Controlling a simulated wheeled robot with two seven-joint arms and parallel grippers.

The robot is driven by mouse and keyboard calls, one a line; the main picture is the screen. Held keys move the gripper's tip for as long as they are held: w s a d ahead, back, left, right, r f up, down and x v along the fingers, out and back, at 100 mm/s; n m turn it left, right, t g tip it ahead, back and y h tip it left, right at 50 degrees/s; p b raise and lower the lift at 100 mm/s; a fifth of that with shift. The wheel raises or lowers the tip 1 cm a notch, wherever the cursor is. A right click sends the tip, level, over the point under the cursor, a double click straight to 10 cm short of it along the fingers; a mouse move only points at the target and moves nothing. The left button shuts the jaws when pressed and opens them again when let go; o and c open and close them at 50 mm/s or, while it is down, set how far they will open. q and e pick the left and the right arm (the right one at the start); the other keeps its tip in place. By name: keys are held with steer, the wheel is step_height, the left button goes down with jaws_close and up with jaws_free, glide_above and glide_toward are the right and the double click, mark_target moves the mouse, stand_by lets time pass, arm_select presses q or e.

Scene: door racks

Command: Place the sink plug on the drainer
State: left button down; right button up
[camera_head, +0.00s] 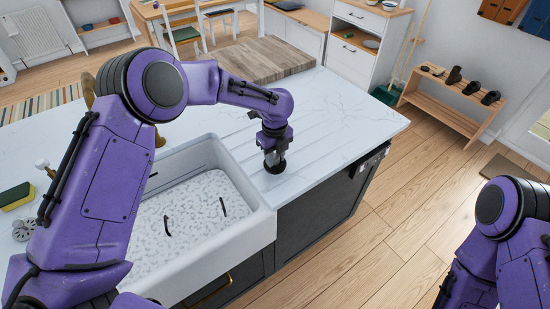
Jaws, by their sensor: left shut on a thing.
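My left arm reaches over the sink, and its gripper (274,158) points down at the worktop just right of the sink. It is shut on the small dark sink plug (276,168), which is at or just above the surface; I cannot tell if it touches. The fingers hide part of the plug. The drainer (318,141) is the pale grooved strip of worktop to the right of the sink, and the plug is over its near left part. My right arm shows at the lower right, but its gripper is out of view.
The white sink (262,217) has a raised rim and two small dark pieces inside. A yellow and green sponge (16,195) lies at the far left. A wooden board (258,58) lies on the far worktop. The worktop right of the plug is clear.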

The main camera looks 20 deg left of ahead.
mark_target(275, 163)
arm_select(q)
step_height(275, 163, down, 3)
steer(key=shift+r, duration=0.15)
steer(key=shift+f, duration=0.35)
steer(key=c, duration=0.8)
jaws_free()
steer(key=shift+r, duration=0.35)
step_height(275, 163, up, 11)
steer(key=b, duration=0.2)
steer(key=shift+f+b, duration=0.1)
steer(key=shift+b, duration=0.25)
steer(key=shift+r, duration=0.45)
